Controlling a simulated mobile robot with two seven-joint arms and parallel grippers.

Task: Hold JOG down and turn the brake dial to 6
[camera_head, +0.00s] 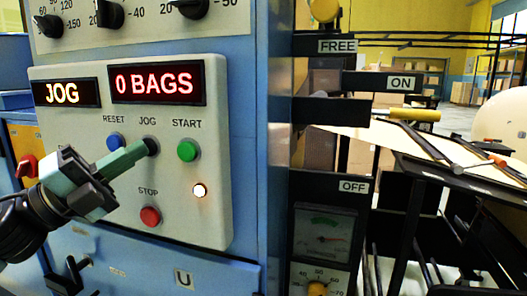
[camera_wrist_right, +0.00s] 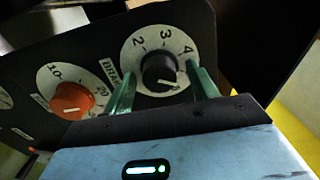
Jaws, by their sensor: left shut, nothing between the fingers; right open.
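My left gripper (camera_head: 145,149) is shut and empty. Its green fingertips are at the black JOG button (camera_head: 153,146) on the panel and appear to touch it; how deep the button sits I cannot tell. The display (camera_head: 66,93) above reads JOG. In the right wrist view, my right gripper (camera_wrist_right: 161,88) is open, with one green finger on each side of the brake dial (camera_wrist_right: 158,68), a black knob on a white scale showing 2, 3 and 4. Its white pointer is toward the lower right, at a numeral I cannot read. Whether the fingers touch the knob is unclear.
Beside JOG are the blue RESET button (camera_head: 115,142) and green START button (camera_head: 187,150); the red STOP button (camera_head: 150,216) is below. A second display (camera_head: 155,83) reads 0 BAGS. An orange dial (camera_wrist_right: 73,101) sits left of the brake dial. A lamp (camera_head: 199,190) glows.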

